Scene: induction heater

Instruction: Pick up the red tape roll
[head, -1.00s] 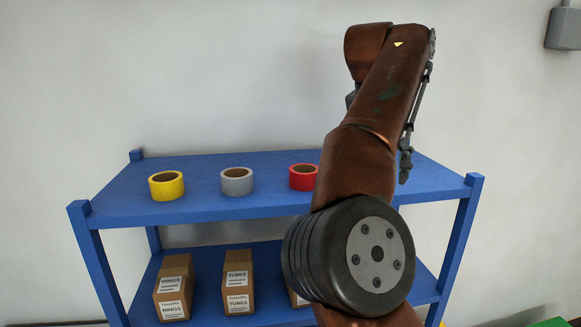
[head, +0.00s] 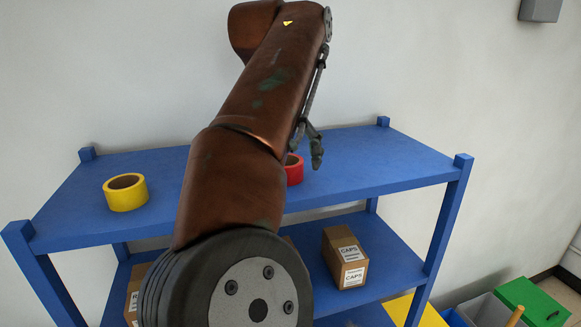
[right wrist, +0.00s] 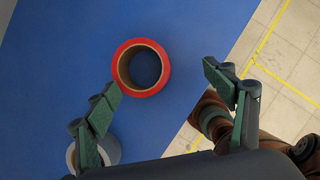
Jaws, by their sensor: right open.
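The red tape roll (head: 294,170) lies flat on the top shelf of a blue rack, partly hidden behind my right arm in the head view. My right gripper (head: 314,148) is just to the right of the roll in that view. In the right wrist view the red roll (right wrist: 122,70) shows whole, with a tan core. My left gripper is not in view.
A yellow tape roll (head: 125,192) lies at the left of the top shelf (head: 390,165). A grey roll (right wrist: 108,150) shows partly behind the left finger in the wrist view. A CAPS box (head: 345,258) stands on the lower shelf. Bins (head: 535,298) stand at lower right.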

